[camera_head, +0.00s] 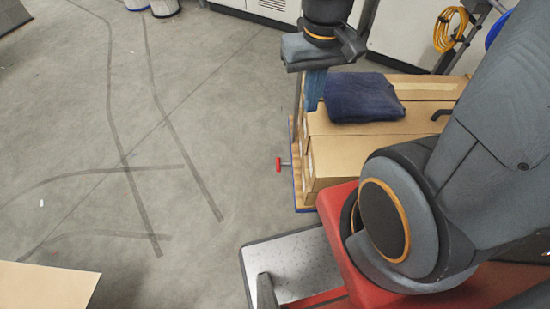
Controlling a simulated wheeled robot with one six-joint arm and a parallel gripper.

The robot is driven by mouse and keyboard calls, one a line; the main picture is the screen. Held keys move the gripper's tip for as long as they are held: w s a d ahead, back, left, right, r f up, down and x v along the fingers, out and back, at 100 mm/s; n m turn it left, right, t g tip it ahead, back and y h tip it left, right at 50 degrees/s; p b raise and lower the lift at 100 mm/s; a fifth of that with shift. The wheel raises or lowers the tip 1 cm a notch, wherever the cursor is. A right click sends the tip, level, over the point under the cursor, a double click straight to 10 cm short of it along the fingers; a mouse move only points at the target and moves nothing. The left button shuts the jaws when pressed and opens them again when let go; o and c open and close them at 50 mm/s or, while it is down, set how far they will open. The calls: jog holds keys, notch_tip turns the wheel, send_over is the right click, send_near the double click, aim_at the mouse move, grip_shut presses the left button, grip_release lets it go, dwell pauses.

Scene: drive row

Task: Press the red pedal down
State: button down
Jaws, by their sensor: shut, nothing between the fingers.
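The red pedal (278,164) is a small red piece on a short metal stem. It sticks out from the left side of a low, blue-edged platform that carries cardboard boxes. My gripper (314,106) is at the upper middle, pointing down, with its bluish fingers shut and nothing seen between them. In the picture its tips are above and to the right of the pedal, in front of the boxes. They are apart from the pedal; their height over the floor is hard to tell.
Cardboard boxes (345,153) fill the platform (302,198), with a folded dark blue cloth (362,98) on top. Grey floor (215,110) left of the pedal is clear. A yellow cable coil (450,29) hangs at the upper right. A light brown board (45,287) is at the lower left.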

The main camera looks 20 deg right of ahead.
jog(key=w+f+m+h+b, duration=0.1)
jog(key=w+f+b, duration=0.7)
jog(key=f, duration=0.4)
jog(key=w+f+b, duration=0.8)
jog(key=w+f, duration=0.1)
jog(key=f, duration=0.4)
jog(key=m+h+b, duration=0.1)
jog(key=m+b, duration=0.1)
jog(key=b, duration=1.2)
send_over(278, 164)
jog(key=w+a, duration=0.1)
jog(key=a, duration=0.3)
notch_tip(278, 164, down, 31)
jog(key=shift+d+f+g, duration=0.1)
jog(key=shift+d+g, duration=0.1)
jog(key=shift+g, duration=0.1)
jog(key=d+f+b, duration=0.1)
jog(key=f, duration=0.3)
jog(key=d+f+b, duration=0.1)
jog(key=f+b, duration=0.1)
jog(key=f, duration=0.3)
jog(key=f+b, duration=0.2)
jog(key=f, duration=0.2)
jog(key=shift+s+d+f, duration=0.35)
jog(key=shift+d, duration=0.05)
